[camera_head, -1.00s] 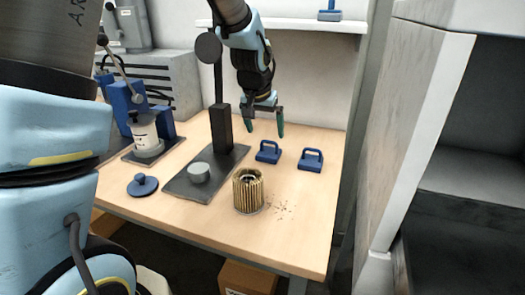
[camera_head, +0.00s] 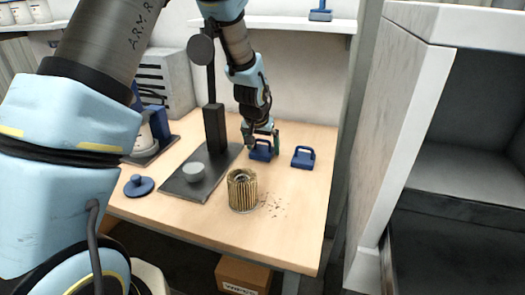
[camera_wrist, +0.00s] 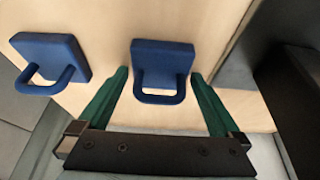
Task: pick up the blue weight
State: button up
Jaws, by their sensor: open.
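Two blue weights with loop handles sit on the wooden table. One blue weight (camera_head: 260,154) is under my gripper (camera_head: 263,145). The other blue weight (camera_head: 303,158) stands to its right, apart from the gripper. In the wrist view, the nearer weight (camera_wrist: 163,57) lies between the green fingers of my gripper (camera_wrist: 159,76), its handle toward the palm. The second weight (camera_wrist: 52,58) is outside the fingers, at the left. My gripper is open, with a gap showing on both sides of the middle weight. Whether the fingertips reach down beside its block is hard to tell.
A pleated filter cartridge (camera_head: 242,190) stands near the front edge, with crumbs beside it. A dark stand (camera_head: 213,130) with a grey disc on its base is left of the gripper. A round blue knob (camera_head: 139,186) lies further left. A similar blue object (camera_head: 320,14) sits on the shelf.

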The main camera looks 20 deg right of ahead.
grip_shut()
dwell(0.8)
